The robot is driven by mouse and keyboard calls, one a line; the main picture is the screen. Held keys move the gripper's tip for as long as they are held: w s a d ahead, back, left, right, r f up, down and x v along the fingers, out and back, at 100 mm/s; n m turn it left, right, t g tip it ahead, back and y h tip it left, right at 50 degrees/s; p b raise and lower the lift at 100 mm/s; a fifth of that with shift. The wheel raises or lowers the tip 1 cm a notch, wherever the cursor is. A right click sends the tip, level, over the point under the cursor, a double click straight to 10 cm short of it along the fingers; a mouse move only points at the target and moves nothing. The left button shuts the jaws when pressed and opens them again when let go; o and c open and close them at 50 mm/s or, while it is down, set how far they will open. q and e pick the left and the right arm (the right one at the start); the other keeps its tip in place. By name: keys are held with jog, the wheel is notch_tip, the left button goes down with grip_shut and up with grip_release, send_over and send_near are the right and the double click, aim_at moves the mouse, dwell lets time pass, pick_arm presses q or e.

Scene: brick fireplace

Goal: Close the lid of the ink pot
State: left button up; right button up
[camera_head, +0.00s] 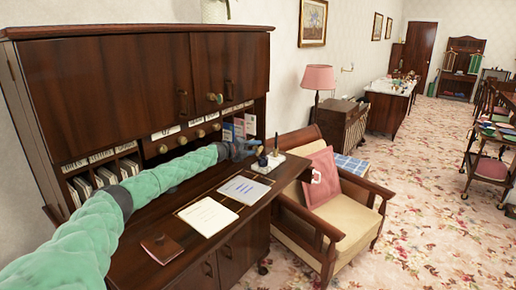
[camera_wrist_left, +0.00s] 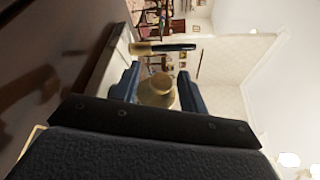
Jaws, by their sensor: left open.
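The ink pot (camera_head: 263,160) is a small dark shape on a white stand (camera_head: 277,164) on the writing desk. My left gripper (camera_head: 249,147) is just above and to the left of it. In the left wrist view, my open left gripper (camera_wrist_left: 157,80) has a rounded brass piece (camera_wrist_left: 158,92), apparently the pot's lid, between its two blue fingers. I cannot tell if the fingers touch it or how far the lid is tilted. A dark pen with a gold end (camera_wrist_left: 162,47) lies beyond the fingertips in that view. My right gripper is not in view.
The desk's cabinet doors (camera_head: 105,92) and pigeonholes rise behind my left arm. Two papers (camera_head: 208,216) (camera_head: 244,190) and a brown leather item (camera_head: 162,248) lie on the desktop. An armchair (camera_head: 335,195) with a pink cushion stands right of the desk.

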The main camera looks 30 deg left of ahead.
pick_arm(q)
jog(key=shift+w+d, duration=0.15)
grip_shut()
